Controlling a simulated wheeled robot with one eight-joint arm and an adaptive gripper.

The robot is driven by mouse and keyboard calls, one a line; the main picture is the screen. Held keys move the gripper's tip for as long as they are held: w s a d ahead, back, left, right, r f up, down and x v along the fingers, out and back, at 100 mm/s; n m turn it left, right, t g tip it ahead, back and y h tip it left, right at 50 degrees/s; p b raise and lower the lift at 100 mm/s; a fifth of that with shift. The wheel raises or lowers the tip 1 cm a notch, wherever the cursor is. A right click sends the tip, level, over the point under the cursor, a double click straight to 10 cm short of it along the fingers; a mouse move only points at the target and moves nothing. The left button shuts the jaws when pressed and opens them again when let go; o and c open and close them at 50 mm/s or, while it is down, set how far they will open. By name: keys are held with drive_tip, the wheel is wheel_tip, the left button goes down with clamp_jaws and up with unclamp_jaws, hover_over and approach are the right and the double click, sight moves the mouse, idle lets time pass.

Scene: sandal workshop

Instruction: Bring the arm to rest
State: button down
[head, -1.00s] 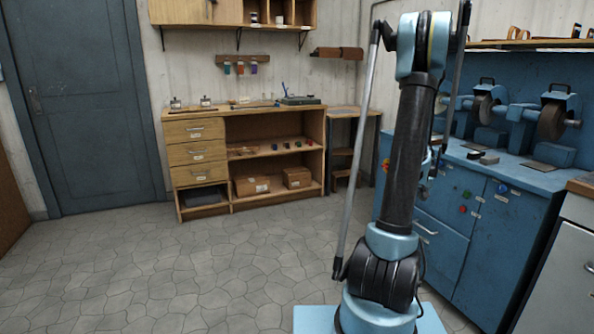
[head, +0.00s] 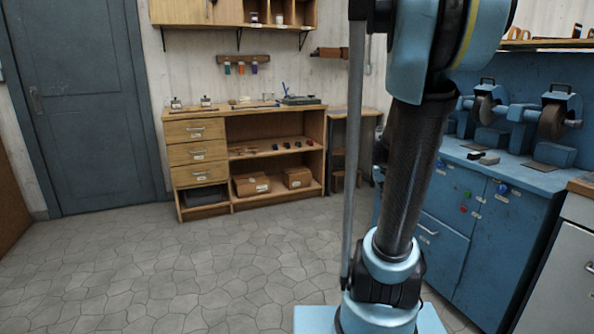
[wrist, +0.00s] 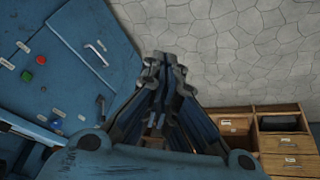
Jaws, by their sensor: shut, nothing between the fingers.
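My arm rises from its light blue base at the right of centre in the head view. Its upper part runs out of the top of that picture, and my gripper is not seen there. In the wrist view my gripper (wrist: 165,68) shows at the centre, its dark fingers drawn together and shut, with nothing held. Beyond the fingers are the stone floor (wrist: 215,40) and, to the left, the blue machine cabinet (wrist: 75,60). No object touches the fingers.
The blue cabinet (head: 480,235) with bench grinders (head: 553,115) stands close at the right. A wooden workbench (head: 275,185) with drawers and boxes stands at the back wall, beside a grey-blue door (head: 85,110). The floor (head: 180,275) at left and centre is clear.

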drive_tip(key=s+a+f, duration=0.1)
drive_tip(key=s+a, duration=0.3)
drive_tip(key=s, duration=0.3)
drive_tip(key=s+a+f+n+g+y, duration=0.1)
drive_tip(key=s+a+f, duration=0.1)
drive_tip(key=s, duration=0.5)
drive_tip(key=s+a+f+n+g+y, duration=0.1)
drive_tip(key=s+a+f, duration=0.1)
drive_tip(key=s+a, duration=0.3)
drive_tip(key=shift+s+a, duration=0.3)
drive_tip(key=shift+s, duration=0.9)
